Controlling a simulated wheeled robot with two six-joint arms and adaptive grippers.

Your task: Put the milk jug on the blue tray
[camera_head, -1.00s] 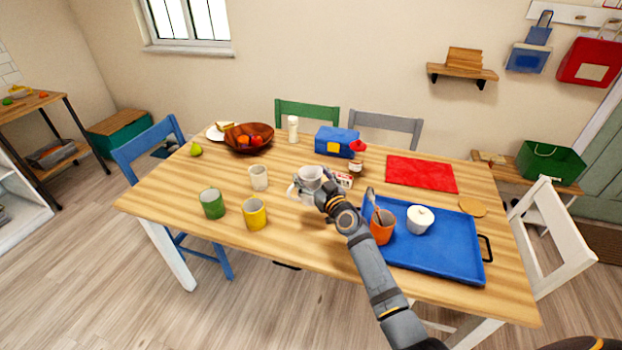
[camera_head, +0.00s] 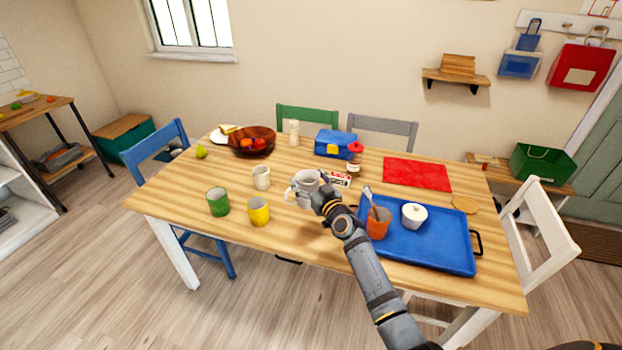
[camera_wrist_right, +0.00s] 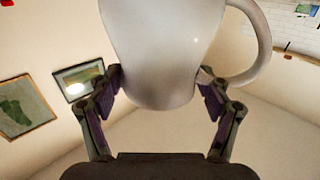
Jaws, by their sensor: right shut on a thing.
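The white milk jug (camera_head: 305,185) is at the middle of the table, left of the blue tray. My right gripper (camera_head: 326,198) is shut on it from the near right side. In the right wrist view the jug (camera_wrist_right: 165,50) sits between the two fingers of the gripper (camera_wrist_right: 163,92), its handle to the right. I cannot tell whether its base touches the table. My left gripper is not in view.
A red mat (camera_head: 417,174) lies behind the tray.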

